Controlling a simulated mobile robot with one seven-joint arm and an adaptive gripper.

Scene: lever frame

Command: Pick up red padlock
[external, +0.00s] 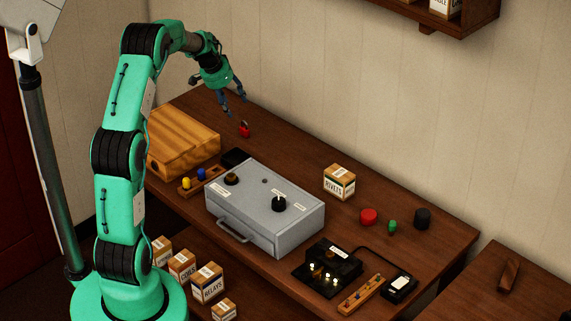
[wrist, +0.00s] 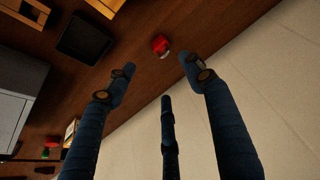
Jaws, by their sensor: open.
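The red padlock (external: 244,130) lies on the brown table behind the wooden box, near the wall. In the wrist view the small red padlock (wrist: 160,45) is beyond the fingertips, between the lines of the left and right fingers. My gripper (external: 232,106) is open and empty, above the table and just above and left of the padlock in the external view. In the wrist view my gripper (wrist: 158,75) shows its dark blue fingers spread apart, touching nothing.
A wooden box (external: 183,140) stands left of the padlock. A black tray (external: 235,157) and a grey metal case (external: 265,205) are nearer the camera. A rivets box (external: 339,181) stands to the right. The wall (external: 330,90) rises close behind the padlock.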

